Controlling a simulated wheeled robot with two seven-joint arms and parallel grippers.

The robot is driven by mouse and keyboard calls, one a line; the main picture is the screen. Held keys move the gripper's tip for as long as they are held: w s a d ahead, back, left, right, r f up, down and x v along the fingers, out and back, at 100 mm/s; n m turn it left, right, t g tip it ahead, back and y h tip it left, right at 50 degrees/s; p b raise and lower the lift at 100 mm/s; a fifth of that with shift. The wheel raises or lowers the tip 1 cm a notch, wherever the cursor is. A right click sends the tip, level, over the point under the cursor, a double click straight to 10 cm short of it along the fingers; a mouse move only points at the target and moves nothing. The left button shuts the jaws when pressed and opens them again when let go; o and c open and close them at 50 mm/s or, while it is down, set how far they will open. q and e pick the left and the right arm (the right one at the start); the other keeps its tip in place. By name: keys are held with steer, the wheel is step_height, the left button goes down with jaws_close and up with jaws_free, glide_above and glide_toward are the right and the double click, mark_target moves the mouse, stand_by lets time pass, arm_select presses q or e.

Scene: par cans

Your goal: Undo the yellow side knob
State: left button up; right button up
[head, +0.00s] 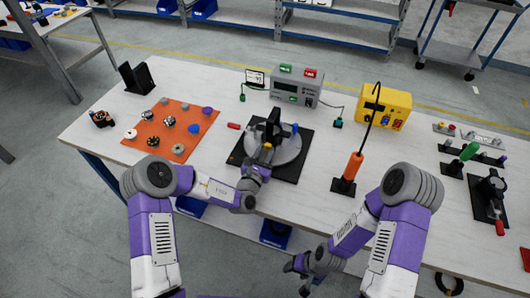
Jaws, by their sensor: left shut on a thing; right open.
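A round grey fixture (287,147) with a black upright part (272,125) sits on a black base plate (291,173) at the middle of the table. A small yellow spot, seemingly the yellow side knob (267,146), shows at its near side, mostly hidden by my gripper. My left gripper (264,156) reaches in from the front and is shut on this knob. A blue knob (295,128) stands at the fixture's right side. My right gripper (297,275) is open and empty, low in front of the table edge.
An orange mat (172,145) with several small parts lies left. A grey box (296,87) with green and red buttons and a yellow box (384,106) stand behind. An orange-handled tool (353,167) stands upright to the right. Black fixtures (489,197) sit far right.

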arm_select(q)
steer(key=n+p, duration=0.4)
steer(key=p, duration=0.1)
steer(key=shift+a+r, duration=0.1)
steer(key=shift+r, duration=0.05)
steer(key=shift+n+p, duration=0.8)
steer(key=shift+f, duration=0.2)
steer(key=o, duration=1.1)
steer(key=shift+c, duration=0.2)
